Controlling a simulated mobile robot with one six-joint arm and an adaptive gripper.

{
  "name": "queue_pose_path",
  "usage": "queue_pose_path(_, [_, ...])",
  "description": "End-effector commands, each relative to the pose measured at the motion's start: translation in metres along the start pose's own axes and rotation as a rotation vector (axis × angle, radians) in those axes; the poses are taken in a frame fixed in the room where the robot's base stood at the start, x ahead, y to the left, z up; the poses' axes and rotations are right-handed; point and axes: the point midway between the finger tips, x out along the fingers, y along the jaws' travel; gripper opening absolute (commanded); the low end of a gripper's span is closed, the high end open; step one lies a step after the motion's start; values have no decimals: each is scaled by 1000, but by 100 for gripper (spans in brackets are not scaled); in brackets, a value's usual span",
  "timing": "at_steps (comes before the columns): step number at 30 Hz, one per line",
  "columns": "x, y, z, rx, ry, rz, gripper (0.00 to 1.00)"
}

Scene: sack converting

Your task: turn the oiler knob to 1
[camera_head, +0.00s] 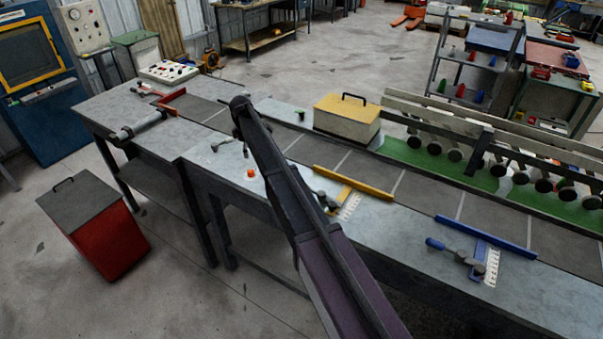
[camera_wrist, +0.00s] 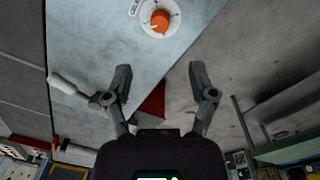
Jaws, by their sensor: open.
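The oiler knob is an orange knob (camera_wrist: 160,21) on a round white dial on the grey bench top, at the top of the wrist view. In the head view it is a small orange spot (camera_head: 250,173) near the bench's front edge, just left of my arm. The dial's marks are too small to read, so I cannot tell its setting. My gripper (camera_wrist: 157,72) is open and empty. Its two fingers are spread wide below the knob in the wrist picture, apart from it, and nothing is between them.
A blue clamp bar (camera_head: 486,236) and a yellow bar (camera_head: 353,182) lie on the bench to the right. A cream box (camera_head: 346,127) with a black handle stands behind. A red bin (camera_head: 108,238) stands on the floor at left.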

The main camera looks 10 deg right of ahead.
Motion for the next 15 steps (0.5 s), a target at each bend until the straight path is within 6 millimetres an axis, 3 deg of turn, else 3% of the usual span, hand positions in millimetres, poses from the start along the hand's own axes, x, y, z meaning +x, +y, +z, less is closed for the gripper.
queue_pose_path(10, [-34,0,0,0,0,0,73])
queue_pose_path(15, [-28,-19,24,77,1,2,73])
